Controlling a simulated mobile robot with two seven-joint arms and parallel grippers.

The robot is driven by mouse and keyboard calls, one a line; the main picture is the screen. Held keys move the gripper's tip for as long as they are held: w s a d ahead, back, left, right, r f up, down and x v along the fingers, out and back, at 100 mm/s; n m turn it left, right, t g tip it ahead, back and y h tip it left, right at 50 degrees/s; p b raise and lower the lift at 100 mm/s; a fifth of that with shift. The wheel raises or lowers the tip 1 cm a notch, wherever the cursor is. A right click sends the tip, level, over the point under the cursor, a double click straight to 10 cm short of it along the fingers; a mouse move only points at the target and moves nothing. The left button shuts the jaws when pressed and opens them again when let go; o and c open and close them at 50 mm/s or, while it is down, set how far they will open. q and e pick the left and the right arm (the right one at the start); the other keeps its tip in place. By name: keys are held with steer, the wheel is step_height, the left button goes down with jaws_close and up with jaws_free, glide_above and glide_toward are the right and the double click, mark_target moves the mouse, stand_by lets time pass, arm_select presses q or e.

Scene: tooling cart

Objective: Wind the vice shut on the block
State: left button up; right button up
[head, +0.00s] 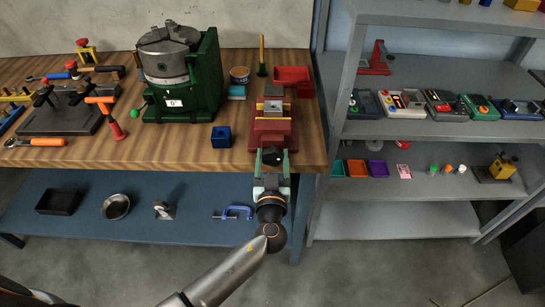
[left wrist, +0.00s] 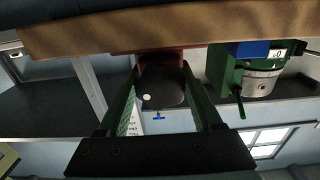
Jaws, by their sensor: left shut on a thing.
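The red vice (head: 272,133) stands at the front right edge of the wooden bench. A grey block (head: 273,107) sits at its jaws, which have yellowish faces; I cannot tell whether a gap is left beside it. The dark round handle knob (head: 271,156) is at the vice's front, and it fills the middle of the left wrist view (left wrist: 160,88). My left gripper (head: 272,160) reaches up from below, in front of the bench edge, and is shut on this knob, with one green-padded finger on each side. My right gripper is not in view.
A green machine (head: 208,90) with a grey chuck stands left of the vice. A blue block (head: 221,137) lies between them, near the edge. A red bin (head: 292,78) is behind the vice. The grey shelf unit (head: 420,138) stands close on the right.

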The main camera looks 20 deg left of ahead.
arm_select(q)
steer(key=c, duration=0.3)
steer(key=shift+c, duration=0.2)
